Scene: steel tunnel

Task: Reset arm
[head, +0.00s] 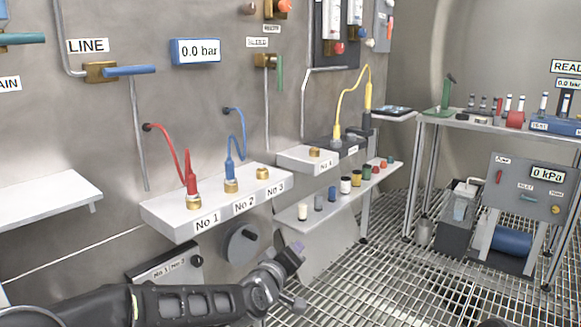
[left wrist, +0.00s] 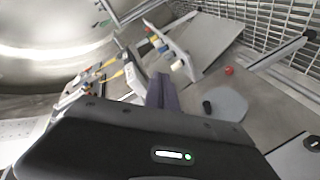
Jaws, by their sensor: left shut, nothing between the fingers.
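My left gripper (head: 291,250) shows at the lower middle of the head view, with its arm (head: 190,302) coming in from the lower left. It is shut and empty, held in front of the wall below the shelf with the numbered ports. In the left wrist view the purple-grey fingers (left wrist: 162,92) are together with nothing between them.
A white port shelf (head: 160,217) holds red and blue hose connectors. A round grey disc with a black knob (head: 243,244) is on the wall beside my left gripper. A lower shelf (head: 340,205) carries several small jars. Grated floor (head: 370,280) lies open to the right, before a bench (head: 470,120).

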